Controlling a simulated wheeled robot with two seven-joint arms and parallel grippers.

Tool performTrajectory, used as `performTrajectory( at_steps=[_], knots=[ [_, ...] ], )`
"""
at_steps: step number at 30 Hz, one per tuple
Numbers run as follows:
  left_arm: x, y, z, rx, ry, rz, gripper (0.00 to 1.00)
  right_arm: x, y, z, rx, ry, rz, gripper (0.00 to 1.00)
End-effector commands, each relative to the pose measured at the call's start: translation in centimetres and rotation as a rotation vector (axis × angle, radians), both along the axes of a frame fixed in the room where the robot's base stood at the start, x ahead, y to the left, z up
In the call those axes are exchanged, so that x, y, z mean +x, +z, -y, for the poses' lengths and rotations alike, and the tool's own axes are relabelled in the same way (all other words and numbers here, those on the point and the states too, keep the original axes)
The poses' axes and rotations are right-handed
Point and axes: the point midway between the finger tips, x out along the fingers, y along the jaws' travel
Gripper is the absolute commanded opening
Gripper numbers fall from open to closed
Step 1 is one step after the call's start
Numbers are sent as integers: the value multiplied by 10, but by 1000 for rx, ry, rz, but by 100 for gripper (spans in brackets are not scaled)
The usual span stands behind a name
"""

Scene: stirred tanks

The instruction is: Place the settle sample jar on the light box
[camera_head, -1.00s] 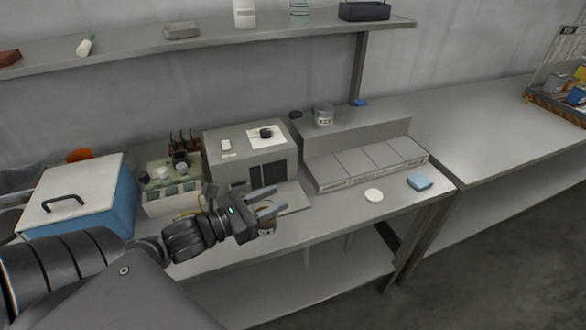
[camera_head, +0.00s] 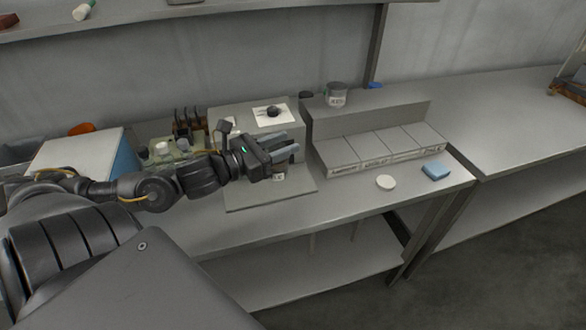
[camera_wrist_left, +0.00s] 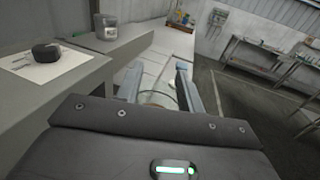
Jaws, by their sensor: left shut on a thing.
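My left gripper (camera_head: 288,147) reaches in from the left, in front of the grey box (camera_head: 222,112). It is shut on a small labelled jar (camera_head: 278,176), mostly hidden below the fingers and held over the flat plate (camera_head: 240,203) in front of that box. In the left wrist view, the clear rounded rim of the jar (camera_wrist_left: 157,98) shows between the two fingers. I cannot tell whether its base touches the plate. A long stepped grey unit (camera_head: 375,150) with labelled front panels stands to the right. I cannot tell which of these is the light box. My right gripper is not in view.
Another labelled jar (camera_head: 337,95) stands on the stepped unit's upper ledge. A white disc (camera_head: 385,182) and a blue sponge-like block (camera_head: 436,170) lie at the front right. A dark round object (camera_head: 273,111) rests on a white sheet on the grey box.

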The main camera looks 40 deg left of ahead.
Motion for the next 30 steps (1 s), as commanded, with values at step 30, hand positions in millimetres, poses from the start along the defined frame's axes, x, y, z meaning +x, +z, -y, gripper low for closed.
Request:
performTrajectory(
  at_steps=[30],
  knots=[
    [71,-96,-23,-2,0,2,6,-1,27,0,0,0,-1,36]
  ],
)
